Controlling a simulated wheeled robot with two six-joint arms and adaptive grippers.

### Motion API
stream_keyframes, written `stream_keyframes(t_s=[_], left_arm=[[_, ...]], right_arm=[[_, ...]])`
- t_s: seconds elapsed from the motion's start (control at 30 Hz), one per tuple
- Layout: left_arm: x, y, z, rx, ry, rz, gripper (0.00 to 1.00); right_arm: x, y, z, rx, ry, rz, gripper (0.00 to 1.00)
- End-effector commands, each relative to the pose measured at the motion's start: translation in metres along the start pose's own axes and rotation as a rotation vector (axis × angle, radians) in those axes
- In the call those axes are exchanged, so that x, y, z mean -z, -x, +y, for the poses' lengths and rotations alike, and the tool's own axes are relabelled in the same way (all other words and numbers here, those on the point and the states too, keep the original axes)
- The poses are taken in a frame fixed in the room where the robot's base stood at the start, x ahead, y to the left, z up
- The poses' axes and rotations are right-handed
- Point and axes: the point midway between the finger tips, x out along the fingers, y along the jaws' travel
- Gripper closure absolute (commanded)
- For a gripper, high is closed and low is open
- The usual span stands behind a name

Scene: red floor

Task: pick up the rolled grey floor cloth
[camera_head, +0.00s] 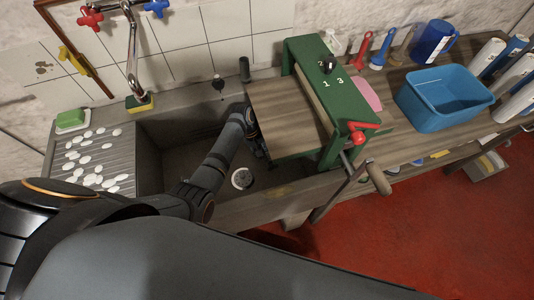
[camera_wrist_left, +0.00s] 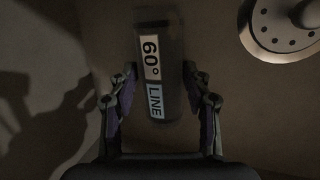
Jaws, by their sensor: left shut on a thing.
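The rolled grey floor cloth (camera_wrist_left: 172,45) shows in the left wrist view as a dark roll with a label reading "60°" and "LINE". My left gripper (camera_wrist_left: 160,88) has a finger on each side of the roll and is shut on it. In the head view my left arm reaches into the stone sink, and the left gripper (camera_head: 257,140) is partly hidden beside the wooden board of the green mangle. I cannot make out the roll there. My right gripper is not in view.
The green mangle (camera_head: 302,58) with its wooden board and crank stands close right of my left arm. The sink (camera_head: 180,150) has a round drain (camera_head: 242,178). A ribbed drainboard (camera_head: 125,160) holds white pebbles at left. A blue basin (camera_head: 425,115) stands on the right bench.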

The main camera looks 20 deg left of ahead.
Motion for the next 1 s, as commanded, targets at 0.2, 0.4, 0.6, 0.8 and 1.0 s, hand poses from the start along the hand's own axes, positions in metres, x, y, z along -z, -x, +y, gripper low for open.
stream_keyframes(t_s=[0.2, 0.4, 0.6, 0.8, 1.0], left_arm=[[0.0, 0.001, 0.0, 0.0, 0.0, 0.0, 0.84], [-0.001, 0.013, 0.005, -0.002, -0.001, 0.002, 0.84], [0.016, 0.022, -0.031, 0.004, 0.002, 0.002, 0.84], [0.033, 0.036, -0.065, 0.003, 0.0, 0.003, 0.84], [0.027, 0.079, -0.051, -0.002, -0.003, 0.004, 0.85]], right_arm=[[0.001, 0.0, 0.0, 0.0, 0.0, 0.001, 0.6], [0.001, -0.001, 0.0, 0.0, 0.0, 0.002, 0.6], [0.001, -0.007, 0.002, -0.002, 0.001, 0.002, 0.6], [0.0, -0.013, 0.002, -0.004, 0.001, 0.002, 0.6], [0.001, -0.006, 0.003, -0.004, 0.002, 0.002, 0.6]])
